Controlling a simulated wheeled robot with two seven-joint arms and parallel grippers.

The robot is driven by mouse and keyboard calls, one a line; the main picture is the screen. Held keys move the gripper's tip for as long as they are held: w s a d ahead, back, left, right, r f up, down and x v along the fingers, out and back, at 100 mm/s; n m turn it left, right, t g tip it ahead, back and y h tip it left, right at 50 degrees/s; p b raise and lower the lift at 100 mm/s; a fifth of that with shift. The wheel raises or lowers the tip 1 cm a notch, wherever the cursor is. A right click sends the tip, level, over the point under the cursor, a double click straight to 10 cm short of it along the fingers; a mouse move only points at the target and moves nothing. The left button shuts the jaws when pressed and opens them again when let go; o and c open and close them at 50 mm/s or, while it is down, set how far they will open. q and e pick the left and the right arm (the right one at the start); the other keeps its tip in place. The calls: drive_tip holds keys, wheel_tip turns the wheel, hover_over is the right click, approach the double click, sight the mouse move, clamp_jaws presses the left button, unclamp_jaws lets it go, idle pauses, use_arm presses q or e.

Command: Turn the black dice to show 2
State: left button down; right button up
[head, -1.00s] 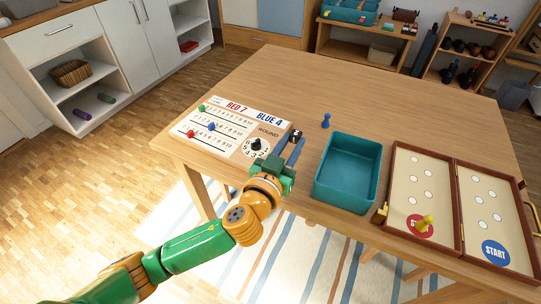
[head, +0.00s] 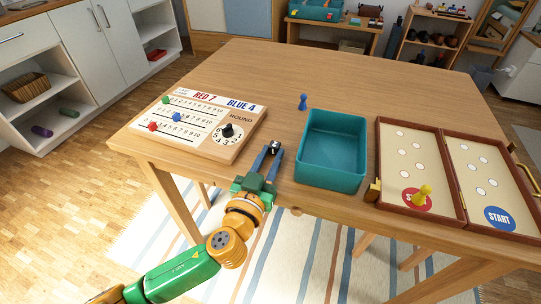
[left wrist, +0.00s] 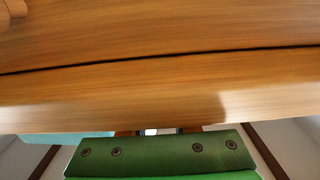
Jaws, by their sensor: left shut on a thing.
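The black dice (head: 275,145) is small and dark with light marks. It sits between the blue fingertips of my left gripper (head: 271,150), which is shut on it, just right of the score board. The fingers partly hide it, and I cannot read which number faces up or whether it touches the table. In the left wrist view, the green gripper body (left wrist: 160,155) fills the bottom, and the dice is not clearly visible. My right gripper is not in view.
The score board (head: 222,150) lies left on the wooden table (head: 300,70). A teal bin (head: 333,178) stands right of the gripper, with a blue pawn (head: 303,102) behind. An open game case (head: 455,210) with a yellow pawn (head: 423,192) lies at right. The far table is clear.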

use_arm(q)
drive_tip(key=c, duration=0.6)
unclamp_jaws()
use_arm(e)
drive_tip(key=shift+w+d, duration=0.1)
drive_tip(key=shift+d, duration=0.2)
